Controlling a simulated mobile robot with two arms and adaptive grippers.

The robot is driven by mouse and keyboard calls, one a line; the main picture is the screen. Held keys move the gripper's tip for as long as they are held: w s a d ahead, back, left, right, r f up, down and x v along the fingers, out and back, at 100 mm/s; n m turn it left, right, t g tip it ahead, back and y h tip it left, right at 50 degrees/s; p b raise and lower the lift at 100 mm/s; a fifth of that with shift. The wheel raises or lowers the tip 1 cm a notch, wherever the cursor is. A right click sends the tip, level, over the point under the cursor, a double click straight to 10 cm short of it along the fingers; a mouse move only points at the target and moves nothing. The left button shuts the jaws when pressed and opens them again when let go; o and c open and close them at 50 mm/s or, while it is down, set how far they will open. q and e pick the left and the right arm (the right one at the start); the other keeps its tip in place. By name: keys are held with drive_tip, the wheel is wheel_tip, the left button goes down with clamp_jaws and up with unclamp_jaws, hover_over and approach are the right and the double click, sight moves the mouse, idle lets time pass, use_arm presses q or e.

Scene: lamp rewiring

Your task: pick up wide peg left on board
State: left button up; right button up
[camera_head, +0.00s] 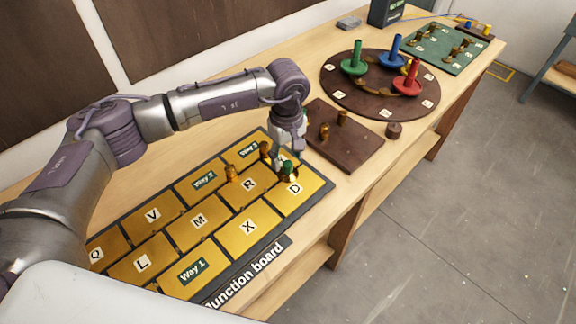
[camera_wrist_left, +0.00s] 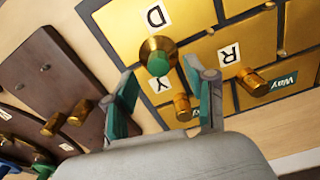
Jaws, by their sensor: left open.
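The junction board (camera_head: 247,222) has gold lettered tiles. A wide brass peg with a green top (camera_head: 288,172) stands near the D tile; in the left wrist view it shows as a round brass flange with a green centre (camera_wrist_left: 158,54). Two narrower brass pegs stand nearby, one by the R tile (camera_head: 231,173) and one farther back (camera_head: 265,151). My left gripper (camera_wrist_left: 161,72) is open, its two fingers apart on either side of the wide peg. In the head view the gripper hangs over the peg and partly hides it. Contact cannot be told.
A dark brown board (camera_head: 350,150) with two brass pegs lies just beyond. The table edge runs along the right.

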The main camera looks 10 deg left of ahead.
sight(287, 163)
use_arm(q)
wheel_tip(287, 163, down, 2)
drive_tip(key=shift+f+p, duration=0.15)
drive_tip(key=shift+p, duration=0.25)
drive_tip(key=shift+f, duration=0.55)
clamp_jaws()
use_arm(e)
drive_tip(key=shift+s+r, duration=0.7)
drive_tip(key=shift+r, duration=0.1)
